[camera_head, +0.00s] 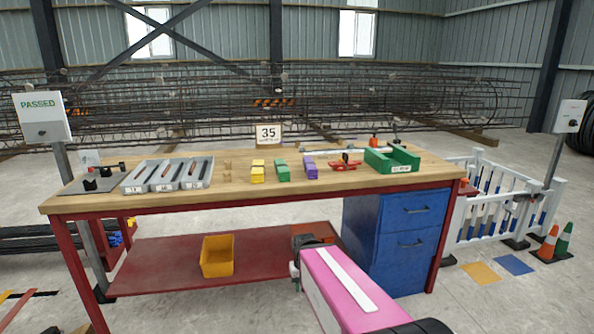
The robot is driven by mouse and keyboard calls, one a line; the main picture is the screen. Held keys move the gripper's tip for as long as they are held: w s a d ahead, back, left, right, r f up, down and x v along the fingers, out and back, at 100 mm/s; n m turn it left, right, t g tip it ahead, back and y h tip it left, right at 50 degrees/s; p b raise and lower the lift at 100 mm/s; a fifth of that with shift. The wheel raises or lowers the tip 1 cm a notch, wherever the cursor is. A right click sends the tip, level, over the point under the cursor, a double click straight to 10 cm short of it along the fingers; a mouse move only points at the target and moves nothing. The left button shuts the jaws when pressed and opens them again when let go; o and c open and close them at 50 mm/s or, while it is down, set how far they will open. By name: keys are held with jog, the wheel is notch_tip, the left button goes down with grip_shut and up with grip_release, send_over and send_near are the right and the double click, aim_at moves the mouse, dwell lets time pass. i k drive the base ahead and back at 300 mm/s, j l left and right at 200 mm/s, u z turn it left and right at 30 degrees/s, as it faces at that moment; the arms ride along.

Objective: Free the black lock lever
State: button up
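A dark flat plate (90,183) lies at the left end of the wooden workbench. Small black upright parts (105,171) stand on it, and one of them may be the black lock lever. They are too small to tell which part is a lever or what holds it. A small red-and-black piece (122,167) is at the plate's right edge. My pink arm link reaches in from the bottom right, in front of the bench and well away from the plate. No gripper fingers show.
The workbench (225,196) also holds a grey slotted tray (150,188), yellow blocks (257,174), green blocks (282,171), purple blocks (310,168), red clamp-like parts (346,161) and a green bin (394,167). A yellow bin (217,262) sits on the lower shelf. Blue drawers (410,240) stand at right.

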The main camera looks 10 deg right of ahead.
aim_at(395, 129)
jog(key=i+l, duration=0.1)
jog(key=l, duration=1.6)
jog(key=i+l, duration=0.1)
jog(key=l, duration=1.55)
jog(key=i+l+u, duration=0.1)
jog(key=l, duration=1.6)
jog(key=i+l, duration=0.1)
jog(key=l, duration=0.3)
jog(key=i+l, duration=0.1)
jog(key=l, duration=0.3)
jog(key=i+l, duration=0.1)
jog(key=l, duration=0.25)
jog(key=i+l, duration=0.1)
jog(key=l, duration=0.3)
jog(key=i+l, duration=0.1)
jog(key=l, duration=0.3)
jog(key=i+l, duration=0.7)
jog(key=i+u, duration=0.05)
jog(key=i, duration=0.05)
